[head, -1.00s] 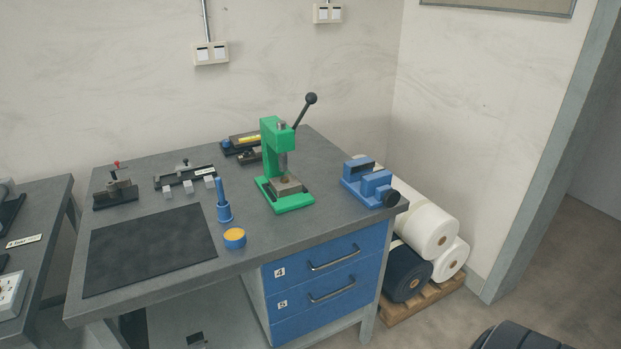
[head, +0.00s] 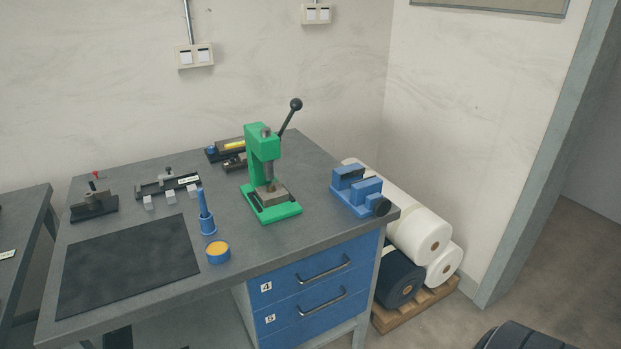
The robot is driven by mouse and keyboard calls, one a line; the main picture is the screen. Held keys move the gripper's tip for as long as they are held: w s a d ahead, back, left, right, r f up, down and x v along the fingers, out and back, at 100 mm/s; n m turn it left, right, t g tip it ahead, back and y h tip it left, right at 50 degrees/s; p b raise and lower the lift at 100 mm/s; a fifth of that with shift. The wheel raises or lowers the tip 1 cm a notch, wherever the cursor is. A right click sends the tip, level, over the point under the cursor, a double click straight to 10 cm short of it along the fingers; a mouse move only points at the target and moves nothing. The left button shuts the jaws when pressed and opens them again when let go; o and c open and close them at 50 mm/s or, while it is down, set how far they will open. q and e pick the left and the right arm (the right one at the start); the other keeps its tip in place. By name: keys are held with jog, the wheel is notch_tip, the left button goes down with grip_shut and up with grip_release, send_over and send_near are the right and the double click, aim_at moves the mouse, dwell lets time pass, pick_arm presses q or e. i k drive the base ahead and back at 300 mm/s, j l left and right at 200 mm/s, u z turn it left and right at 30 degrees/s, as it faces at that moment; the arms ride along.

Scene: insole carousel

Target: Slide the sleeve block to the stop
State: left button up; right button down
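A dark rail fixture (head: 154,187) with a light label and a small knob lies on the grey bench towards the back left. Small light-grey blocks (head: 171,198) sit along its front side. I cannot tell for certain which part is the sleeve block or where the stop is; they are too small here. Another dark fixture (head: 94,208) with a red-tipped pin stands to its left. Neither of my grippers shows in the head view.
The grey bench (head: 262,249) carries a black mat (head: 128,264), a blue holder (head: 207,222), a round yellow-topped tin (head: 218,253), a green lever press (head: 262,170) and a blue vise (head: 358,191). White rolls (head: 419,233) lie on a pallet beside it.

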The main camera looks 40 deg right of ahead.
aim_at(267, 199)
jog(key=i+l+z, duration=0.2)
jog(key=i+l, duration=0.15)
jog(key=l, duration=0.25)
jog(key=i+l+z, duration=0.25)
jog(key=i+l, duration=0.15)
jog(key=l, duration=0.15)
